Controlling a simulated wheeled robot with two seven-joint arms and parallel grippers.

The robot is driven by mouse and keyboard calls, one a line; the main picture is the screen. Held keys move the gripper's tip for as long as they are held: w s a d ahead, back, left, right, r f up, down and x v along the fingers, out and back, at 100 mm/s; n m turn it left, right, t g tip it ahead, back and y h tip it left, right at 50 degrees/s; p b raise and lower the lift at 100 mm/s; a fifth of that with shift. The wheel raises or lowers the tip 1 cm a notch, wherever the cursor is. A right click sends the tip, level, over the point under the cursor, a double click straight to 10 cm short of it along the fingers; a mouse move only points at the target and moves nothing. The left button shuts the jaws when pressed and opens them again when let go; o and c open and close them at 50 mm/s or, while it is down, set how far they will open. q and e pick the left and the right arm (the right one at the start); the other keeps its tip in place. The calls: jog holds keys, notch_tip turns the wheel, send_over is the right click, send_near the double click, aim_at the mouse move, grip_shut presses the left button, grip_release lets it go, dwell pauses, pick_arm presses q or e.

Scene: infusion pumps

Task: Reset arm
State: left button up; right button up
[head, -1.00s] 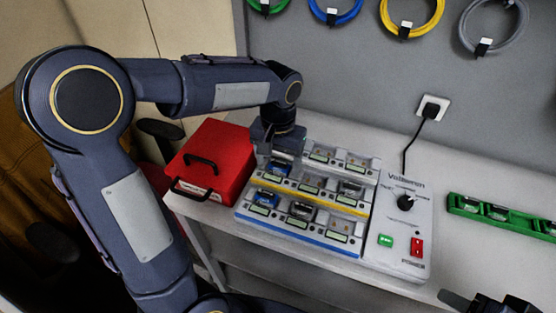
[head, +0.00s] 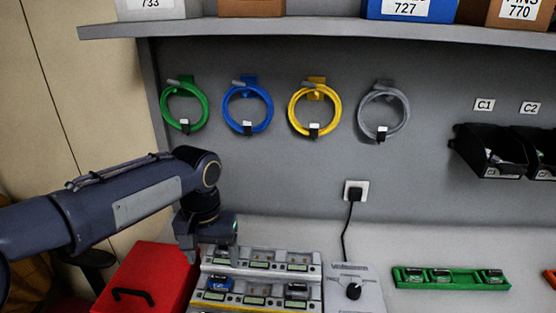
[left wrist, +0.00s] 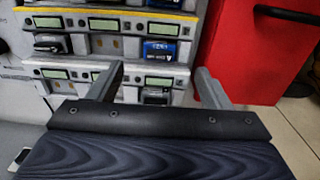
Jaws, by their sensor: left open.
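My left gripper (head: 212,252) hangs over the back left corner of the pump rack (head: 238,272), beside the red box. It is open with nothing between its fingers. In the left wrist view its two fingers (left wrist: 160,80) stand apart in front of the rack rows, which hold small modules with displays. A blue module (left wrist: 160,50) and a dark module (left wrist: 50,42) sit in the row with the yellow edge. My right gripper is not in view.
A red box (head: 150,280) with a black handle stands left of the rack. A white control panel (head: 365,292) with a knob and a green tray (head: 452,287) stand to the right. Coiled cables, including a yellow one (head: 290,110), hang on the back wall under a shelf (head: 330,27).

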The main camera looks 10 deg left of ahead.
pick_arm(q)
jog(key=s+f+t+h, duration=0.1)
jog(key=s+f+t, duration=0.1)
jog(key=s, duration=0.7)
jog(key=s+f+n+t+h, duration=0.1)
jog(key=s+f+t+h, duration=0.1)
jog(key=s, duration=0.7)
jog(key=shift+f+t+h, duration=0.15)
jog(key=shift+t+h, duration=0.15)
jog(key=shift+t, duration=0.4)
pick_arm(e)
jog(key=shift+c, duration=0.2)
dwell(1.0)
